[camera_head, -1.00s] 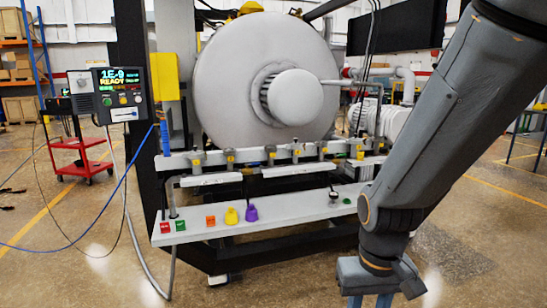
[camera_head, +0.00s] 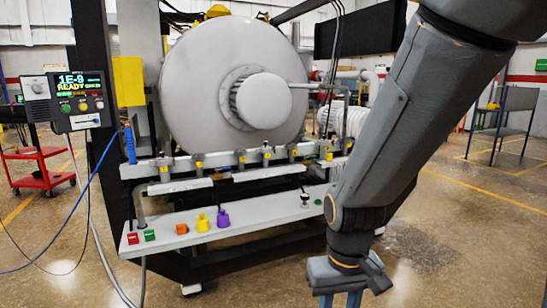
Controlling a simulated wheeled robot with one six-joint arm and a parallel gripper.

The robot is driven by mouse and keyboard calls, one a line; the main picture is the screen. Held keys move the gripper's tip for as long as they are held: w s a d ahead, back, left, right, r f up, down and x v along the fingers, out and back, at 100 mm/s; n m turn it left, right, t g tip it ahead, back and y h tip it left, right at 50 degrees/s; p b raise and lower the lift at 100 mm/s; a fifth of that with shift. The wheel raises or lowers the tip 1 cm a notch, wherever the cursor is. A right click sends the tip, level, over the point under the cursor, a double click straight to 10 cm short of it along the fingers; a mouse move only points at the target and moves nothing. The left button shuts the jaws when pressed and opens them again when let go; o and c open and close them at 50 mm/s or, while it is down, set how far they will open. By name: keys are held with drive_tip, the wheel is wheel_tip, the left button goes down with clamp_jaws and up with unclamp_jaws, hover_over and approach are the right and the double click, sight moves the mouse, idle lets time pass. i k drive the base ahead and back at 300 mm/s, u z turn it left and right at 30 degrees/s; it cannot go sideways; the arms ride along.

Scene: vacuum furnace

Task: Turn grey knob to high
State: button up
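A small round grey knob (camera_head: 37,88) shows on the grey box at the left side of the display unit, at the far left of the picture. It is too small for me to read its setting. My gripper (camera_head: 340,301) hangs at the bottom, right of centre, pointing down. Its two blue fingers stand apart with nothing visible between them; their tips are cut off by the picture's lower edge. The gripper is well to the right of the knob and apart from it.
The display (camera_head: 81,98) reads "1E-9 READY". A white shelf (camera_head: 262,215) holds coloured knobs and buttons below the large furnace door (camera_head: 190,90). A blue cable (camera_head: 85,215) hangs at the left. A red cart (camera_head: 40,180) stands behind. The right floor is open.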

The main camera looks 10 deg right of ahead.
sight(36, 88)
drive_tip(key=u, duration=0.8)
drive_tip(key=i, duration=1.65)
drive_tip(key=u, duration=0.35)
